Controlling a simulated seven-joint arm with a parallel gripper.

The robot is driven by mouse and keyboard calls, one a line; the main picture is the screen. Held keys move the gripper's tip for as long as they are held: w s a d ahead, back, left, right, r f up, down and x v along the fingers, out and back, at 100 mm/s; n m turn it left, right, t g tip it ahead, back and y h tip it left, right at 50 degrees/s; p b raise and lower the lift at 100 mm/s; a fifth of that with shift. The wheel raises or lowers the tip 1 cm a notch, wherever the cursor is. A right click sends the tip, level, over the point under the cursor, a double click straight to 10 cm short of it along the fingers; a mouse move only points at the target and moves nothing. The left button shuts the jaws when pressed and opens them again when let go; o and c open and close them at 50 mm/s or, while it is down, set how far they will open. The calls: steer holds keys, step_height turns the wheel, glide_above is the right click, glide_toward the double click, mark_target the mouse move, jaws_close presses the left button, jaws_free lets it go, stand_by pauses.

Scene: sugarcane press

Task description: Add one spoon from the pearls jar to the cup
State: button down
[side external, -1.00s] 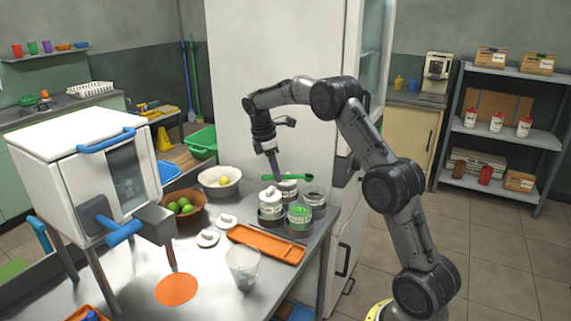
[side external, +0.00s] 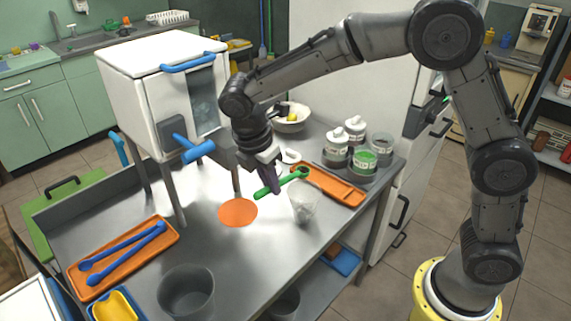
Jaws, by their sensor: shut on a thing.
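My gripper (side external: 273,182) is shut on a green spoon (side external: 286,182) above the steel table. The spoon lies across the jaws, with its bowl end to the right, above the cup in the picture. What the bowl holds is too small to tell. The clear cup (side external: 303,208) stands upright on the table, with whitish, ice-like contents. Several jars stand together at the back right: two with white lids (side external: 335,152) (side external: 355,129), one with green on top (side external: 364,160) and one dark, open-looking jar (side external: 380,148). Their labels are unreadable, so I cannot tell which holds pearls.
An orange tray (side external: 335,188) lies right of the cup. An orange disc (side external: 238,213) lies to its left. The white press (side external: 150,95) stands behind left. A tray with blue spoons (side external: 118,262) and a grey pot (side external: 186,292) are at the front left.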

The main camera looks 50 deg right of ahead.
steer(key=shift+s+a+r, duration=0.1)
steer(key=shift+a, duration=0.25)
steer(key=d+y, duration=0.1)
steer(key=y, duration=0.1)
steer(key=d+r+y, duration=0.1)
steer(key=y, duration=0.1)
steer(key=shift+d+r+y, duration=0.15)
steer(key=shift+d+y, duration=0.25)
steer(key=d+y, duration=0.3)
steer(key=shift+r+y, duration=0.3)
steer(key=shift+r, duration=0.1)
steer(key=shift+d+r+y, duration=0.3)
steer(key=shift+d+y, duration=0.35)
steer(key=shift+d+r+y, duration=0.25)
steer(key=shift+d+y, duration=0.35)
steer(key=shift+y, duration=0.1)
steer(key=shift+d+r+y, duration=0.3)
steer(key=shift+d+y, duration=0.35)
steer(key=a+h, duration=0.3)
steer(key=shift+a+r, duration=0.25)
steer(key=shift+a+h, duration=0.4)
steer(key=shift+h, duration=0.2)
